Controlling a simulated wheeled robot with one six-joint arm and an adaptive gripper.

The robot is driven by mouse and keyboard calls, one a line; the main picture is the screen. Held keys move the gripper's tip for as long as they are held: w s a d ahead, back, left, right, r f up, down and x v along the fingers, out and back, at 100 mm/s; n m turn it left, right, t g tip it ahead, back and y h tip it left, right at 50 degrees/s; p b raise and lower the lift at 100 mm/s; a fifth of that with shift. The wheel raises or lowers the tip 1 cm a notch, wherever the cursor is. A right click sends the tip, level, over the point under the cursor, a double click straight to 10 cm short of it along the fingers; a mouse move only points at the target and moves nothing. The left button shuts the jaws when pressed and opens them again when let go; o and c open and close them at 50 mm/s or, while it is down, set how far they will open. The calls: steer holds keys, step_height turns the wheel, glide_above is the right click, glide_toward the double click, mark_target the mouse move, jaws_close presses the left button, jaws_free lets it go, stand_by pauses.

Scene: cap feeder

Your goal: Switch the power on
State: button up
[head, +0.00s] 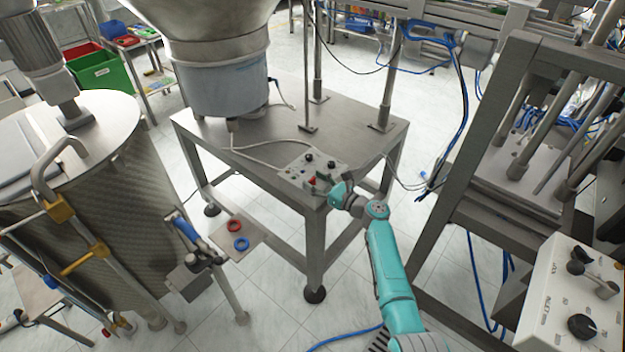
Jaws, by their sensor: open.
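A grey control box (298,172) sits on the near corner of the steel table. It carries several black knobs and a red switch (313,180) near its front edge. My teal arm reaches up from the bottom right. My gripper (322,188) is at the box's front right, right beside the red switch. It is open, but its fingers are small and partly hidden by the wrist. I cannot tell whether it touches the switch, or which way the switch is set.
The steel table (372,133) bears a large hopper (222,80) and upright posts. A grey cable runs from the box. A steel frame (465,160) stands close at the right, with a white control panel (570,300) in front. A large drum (75,190) is at the left.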

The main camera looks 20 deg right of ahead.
steer(key=shift+w+a, duration=0.4)
steer(key=shift+w, duration=0.1)
jaws_close()
